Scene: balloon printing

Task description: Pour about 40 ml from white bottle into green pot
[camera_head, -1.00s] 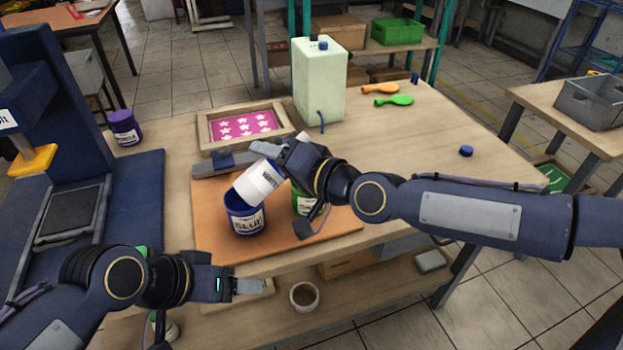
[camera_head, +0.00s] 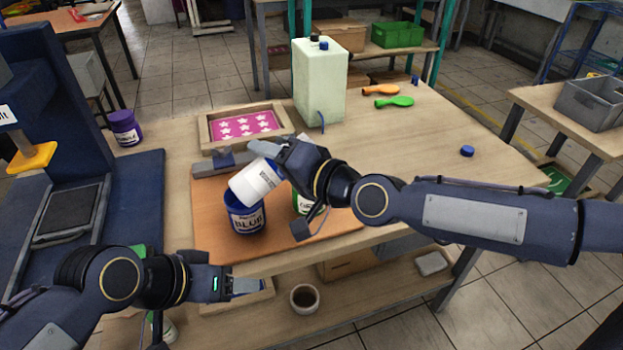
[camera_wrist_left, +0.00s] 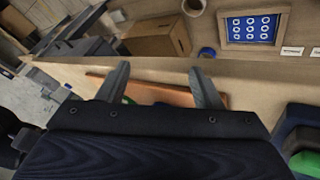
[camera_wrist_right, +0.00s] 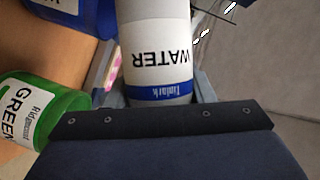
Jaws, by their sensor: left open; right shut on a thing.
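The white bottle (camera_head: 256,181), labelled WATER, is tilted with its lower-left end above the blue pot (camera_head: 247,222). My right gripper (camera_head: 276,156) is shut on it; the bottle also shows between the fingers in the right wrist view (camera_wrist_right: 157,55). The green pot (camera_head: 301,203) stands on the orange-brown board just right of the blue pot, mostly hidden by my right gripper. It shows more fully in the right wrist view (camera_wrist_right: 45,112), with a GREEN label. No liquid stream is visible. My left gripper (camera_head: 246,286) is open and empty at the table's front edge.
The board (camera_head: 215,235) lies at the table's front. Behind it are a framed pink star screen (camera_head: 242,124) and a pale green canister (camera_head: 320,85). A purple pot (camera_head: 124,128) stands left. The table's right side is mostly clear.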

